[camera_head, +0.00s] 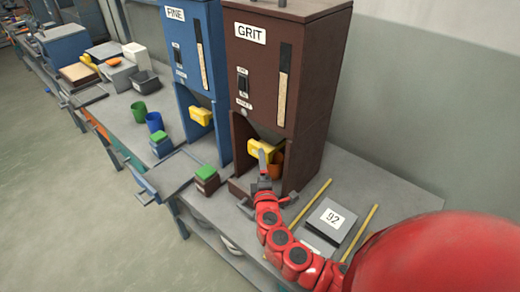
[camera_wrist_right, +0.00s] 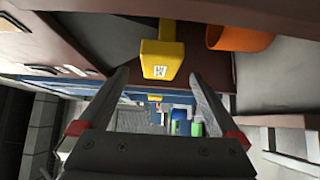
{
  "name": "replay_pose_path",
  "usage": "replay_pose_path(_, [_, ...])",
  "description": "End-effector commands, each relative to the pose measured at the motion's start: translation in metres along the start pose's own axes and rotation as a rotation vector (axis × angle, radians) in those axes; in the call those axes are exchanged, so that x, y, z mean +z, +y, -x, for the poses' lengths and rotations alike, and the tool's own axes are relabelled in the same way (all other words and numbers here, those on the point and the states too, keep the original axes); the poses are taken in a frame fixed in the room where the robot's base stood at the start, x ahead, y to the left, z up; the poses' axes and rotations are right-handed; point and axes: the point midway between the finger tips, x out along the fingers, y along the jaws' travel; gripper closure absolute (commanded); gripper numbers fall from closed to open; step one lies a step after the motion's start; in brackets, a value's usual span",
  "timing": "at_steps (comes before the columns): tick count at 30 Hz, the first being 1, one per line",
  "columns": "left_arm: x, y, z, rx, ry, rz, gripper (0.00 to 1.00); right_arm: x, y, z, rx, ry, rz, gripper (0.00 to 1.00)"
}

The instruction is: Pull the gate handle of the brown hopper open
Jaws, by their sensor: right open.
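The brown hopper (camera_head: 285,65), labelled GRIT, stands on the bench beside the blue hopper. Its yellow gate handle (camera_head: 261,148) sticks out at the front, below the hopper body. My right gripper (camera_head: 263,168) is at the front of the hopper's lower opening, close to the handle and partly in front of it. In the right wrist view the handle (camera_wrist_right: 162,58) lies between and just beyond the two open fingertips (camera_wrist_right: 158,78). No contact with the handle is visible. My left gripper is not in view.
An orange cup (camera_wrist_right: 238,38) sits in the brown hopper's bay, close to the handle. A green-topped brown box (camera_head: 206,179) stands in front. The blue FINE hopper (camera_head: 196,60) is to the left. A grey plate marked 92 (camera_head: 345,222) lies to the right between yellow strips.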

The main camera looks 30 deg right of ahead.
Motion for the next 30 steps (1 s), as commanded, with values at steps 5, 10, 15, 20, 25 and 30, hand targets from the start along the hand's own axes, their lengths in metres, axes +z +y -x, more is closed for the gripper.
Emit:
replay_pose_path(5, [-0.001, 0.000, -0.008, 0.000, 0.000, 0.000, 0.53, 0.001, 0.002, -0.032, 0.000, -0.005, 0.000, 0.01])
replay_pose_path(10, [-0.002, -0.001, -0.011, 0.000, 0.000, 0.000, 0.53, 0.000, 0.001, -0.053, 0.001, -0.003, -0.002, 0.01])
replay_pose_path(15, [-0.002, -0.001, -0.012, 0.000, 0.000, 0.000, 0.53, 0.000, -0.001, -0.065, -0.002, 0.000, 0.001, 0.01])
replay_pose_path(20, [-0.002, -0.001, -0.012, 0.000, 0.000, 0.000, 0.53, 0.000, -0.001, -0.068, -0.002, 0.002, 0.001, 0.01])
replay_pose_path(25, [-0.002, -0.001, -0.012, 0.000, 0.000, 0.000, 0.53, 0.000, -0.001, -0.068, -0.002, 0.002, 0.001, 0.01])
replay_pose_path(30, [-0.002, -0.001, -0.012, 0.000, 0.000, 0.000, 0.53, 0.000, -0.001, -0.067, -0.002, 0.002, 0.001, 0.26])
